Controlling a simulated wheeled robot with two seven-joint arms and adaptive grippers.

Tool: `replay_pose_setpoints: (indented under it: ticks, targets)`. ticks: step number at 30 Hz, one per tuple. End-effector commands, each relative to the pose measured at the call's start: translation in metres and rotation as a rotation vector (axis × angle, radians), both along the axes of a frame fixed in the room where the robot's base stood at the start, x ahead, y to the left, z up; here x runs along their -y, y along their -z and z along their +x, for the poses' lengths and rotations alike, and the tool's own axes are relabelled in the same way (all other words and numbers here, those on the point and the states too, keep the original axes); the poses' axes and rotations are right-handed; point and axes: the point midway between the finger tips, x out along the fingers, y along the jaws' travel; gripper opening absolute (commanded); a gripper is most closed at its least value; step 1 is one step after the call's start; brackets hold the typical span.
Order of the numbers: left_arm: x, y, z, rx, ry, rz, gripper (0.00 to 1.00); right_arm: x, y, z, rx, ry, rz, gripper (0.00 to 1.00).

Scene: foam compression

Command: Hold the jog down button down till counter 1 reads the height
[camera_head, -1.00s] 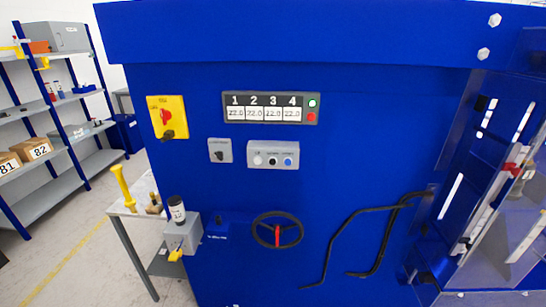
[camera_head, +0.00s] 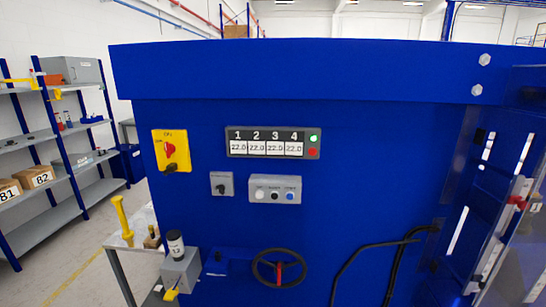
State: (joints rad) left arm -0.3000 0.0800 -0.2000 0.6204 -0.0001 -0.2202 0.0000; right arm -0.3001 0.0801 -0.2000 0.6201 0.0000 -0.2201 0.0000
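The counter panel (camera_head: 273,143) is on the blue machine front, with columns 1 to 4. Counter 1 (camera_head: 238,147) reads 22.0, and the other columns also appear to read 22.0. A green light and a red light sit at the panel's right end. Below it is a grey button box (camera_head: 275,190) with a white, a black and a blue button in a row; their labels are too small to read. Neither of my grippers shows in the head view.
The blue machine (camera_head: 375,150) fills the middle. Black cables hang lower right. A small table (camera_head: 118,251) and shelves (camera_head: 50,216) stand left.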

Motion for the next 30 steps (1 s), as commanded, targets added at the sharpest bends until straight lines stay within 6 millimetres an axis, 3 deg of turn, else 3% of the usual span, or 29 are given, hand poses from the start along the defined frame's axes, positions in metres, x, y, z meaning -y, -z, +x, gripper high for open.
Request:
replay_pose_setpoints:
  ticks: [1,6,30]
  targets:
    - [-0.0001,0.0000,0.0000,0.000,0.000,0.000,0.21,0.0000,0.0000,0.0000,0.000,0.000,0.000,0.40]
    - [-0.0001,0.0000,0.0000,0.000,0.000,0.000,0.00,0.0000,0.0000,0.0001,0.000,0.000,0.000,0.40]
    - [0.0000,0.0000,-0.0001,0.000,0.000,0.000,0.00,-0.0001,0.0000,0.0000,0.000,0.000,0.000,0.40]
